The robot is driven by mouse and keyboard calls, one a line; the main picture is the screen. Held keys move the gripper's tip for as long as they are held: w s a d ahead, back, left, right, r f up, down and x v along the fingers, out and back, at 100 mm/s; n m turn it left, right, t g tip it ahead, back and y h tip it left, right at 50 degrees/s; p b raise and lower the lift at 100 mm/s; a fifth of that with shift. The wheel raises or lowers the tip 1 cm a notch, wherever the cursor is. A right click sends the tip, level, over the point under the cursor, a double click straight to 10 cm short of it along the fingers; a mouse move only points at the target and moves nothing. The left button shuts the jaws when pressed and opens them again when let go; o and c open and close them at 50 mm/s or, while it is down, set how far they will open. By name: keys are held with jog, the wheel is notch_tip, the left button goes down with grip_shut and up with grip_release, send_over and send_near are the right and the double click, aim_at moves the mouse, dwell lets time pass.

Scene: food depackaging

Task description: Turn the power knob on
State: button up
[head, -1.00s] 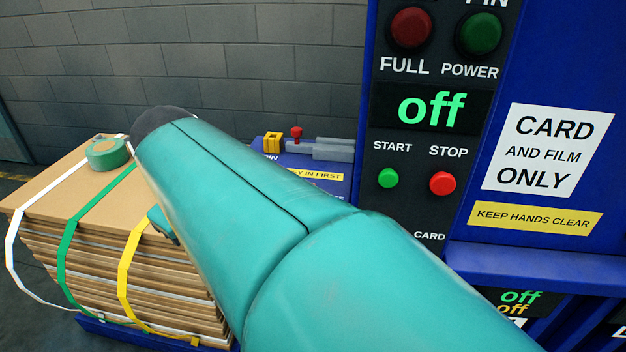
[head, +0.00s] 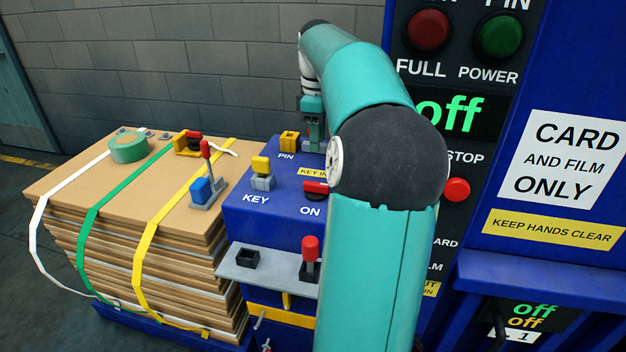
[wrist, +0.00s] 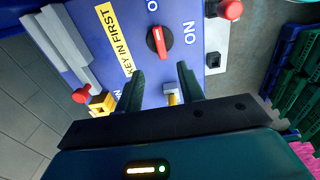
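The power knob (head: 316,188) is a red handle on a black round base, beside the word ON on top of the blue control box (head: 245,215). In the wrist view the red knob (wrist: 158,42) lies just beyond my fingertips, its bar roughly upright in the picture. My gripper (wrist: 160,85) is open, one finger on each side of a gap, with nothing held. In the head view my gripper (head: 313,130) hangs over the back of the box, partly hidden by my arm. The green display (head: 450,115) reads off. The POWER lamp (head: 499,37) is dark green.
A yellow-topped key (head: 261,166) and a yellow pin piece (head: 289,141) stand near the knob. A red-topped lever (head: 310,252) rises from the grey front ledge (head: 275,265). Strapped cardboard (head: 100,190) is stacked on the left.

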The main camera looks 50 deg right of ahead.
aim_at(316, 183)
notch_tip(316, 183, down, 13)
jog(key=shift+r, duration=0.15)
jog(key=shift+w, duration=0.1)
grip_shut()
